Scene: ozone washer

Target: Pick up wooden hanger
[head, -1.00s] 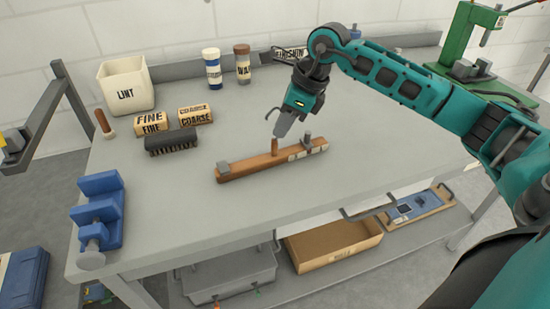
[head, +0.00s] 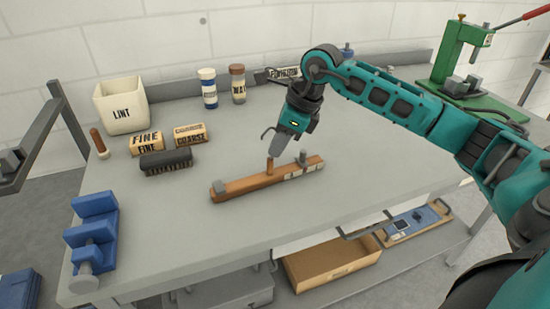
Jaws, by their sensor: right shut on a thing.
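The wooden hanger (head: 252,184) is a long brown bar lying aslant on the grey workbench. It has a small grey block at its left end, an upright brown peg, and a grey metal piece and pale label near its right end. My right gripper (head: 277,157) comes down over the bar's middle and is shut on it, at or close to the upright peg. The exact contact is partly hidden by the fingers. The bar looks to rest on the bench.
A black brush (head: 166,161), the FINE (head: 146,143) and COARSE (head: 190,136) blocks and the LINT bin (head: 121,106) stand left of the bar. A blue vise (head: 94,235) sits at the front left corner. A green press (head: 466,60) stands back right. The bench front is clear.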

